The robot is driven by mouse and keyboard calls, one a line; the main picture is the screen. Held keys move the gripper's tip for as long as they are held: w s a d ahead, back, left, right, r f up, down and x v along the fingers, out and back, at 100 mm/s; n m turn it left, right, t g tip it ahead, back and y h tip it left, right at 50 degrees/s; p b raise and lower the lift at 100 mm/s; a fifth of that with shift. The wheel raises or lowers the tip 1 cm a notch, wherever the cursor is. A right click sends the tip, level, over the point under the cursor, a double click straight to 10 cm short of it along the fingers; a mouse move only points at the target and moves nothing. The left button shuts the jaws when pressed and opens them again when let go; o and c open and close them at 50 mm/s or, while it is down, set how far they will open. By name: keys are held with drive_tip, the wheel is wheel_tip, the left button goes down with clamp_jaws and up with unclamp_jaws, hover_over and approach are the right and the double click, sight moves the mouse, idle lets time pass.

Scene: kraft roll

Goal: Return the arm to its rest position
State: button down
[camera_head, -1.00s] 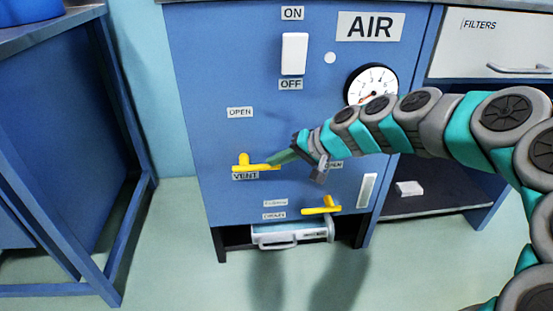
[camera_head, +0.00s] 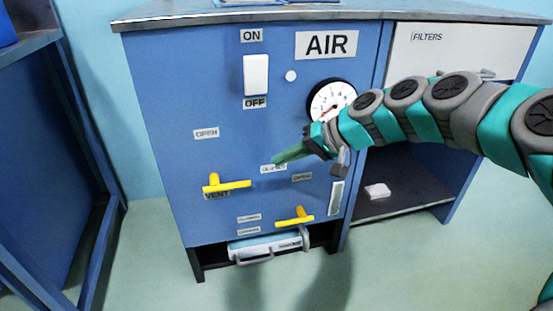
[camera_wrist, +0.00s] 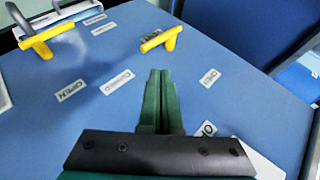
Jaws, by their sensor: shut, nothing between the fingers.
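My gripper (camera_head: 276,160) is at the end of my grey and teal arm, in front of the blue AIR panel (camera_head: 160,110). Its green fingers are shut with nothing between them. In the wrist view the closed fingers (camera_wrist: 160,75) point over the blue panel, apart from both yellow handles. The upper yellow handle (camera_head: 227,185) lies horizontally just above the VENT label, to the lower left of my gripper. The lower yellow handle (camera_head: 294,217) sits below my gripper. The wrist view shows both handles, one at the top left (camera_wrist: 47,38) and one at the top middle (camera_wrist: 160,40).
A white switch (camera_head: 256,75) stands between the ON and OFF labels. A round gauge (camera_head: 325,98) is partly behind my arm. A white drawer (camera_head: 420,55) marked FILTERS is at the right, above an open shelf (camera_head: 400,200). A blue bench stands at the left.

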drive_tip(key=shift+s, duration=0.1)
drive_tip(key=s+d+n+g+h+p, duration=0.1)
drive_tip(key=s+n+g+h+p, duration=0.25)
drive_tip(key=s, duration=1.25)
drive_tip(key=s+d+f+m+g+h+p, duration=0.1)
drive_tip(key=s+d+m+h+p, duration=0.1)
drive_tip(key=s+d, duration=0.4)
drive_tip(key=s+d+f+m+g+h+p, duration=0.1)
drive_tip(key=s+d+h+p, duration=0.3)
drive_tip(key=s, duration=0.7)
drive_tip(key=shift+d+f+m, duration=0.25)
drive_tip(key=shift+d+m, duration=0.1)
drive_tip(key=shift+d, duration=0.5)
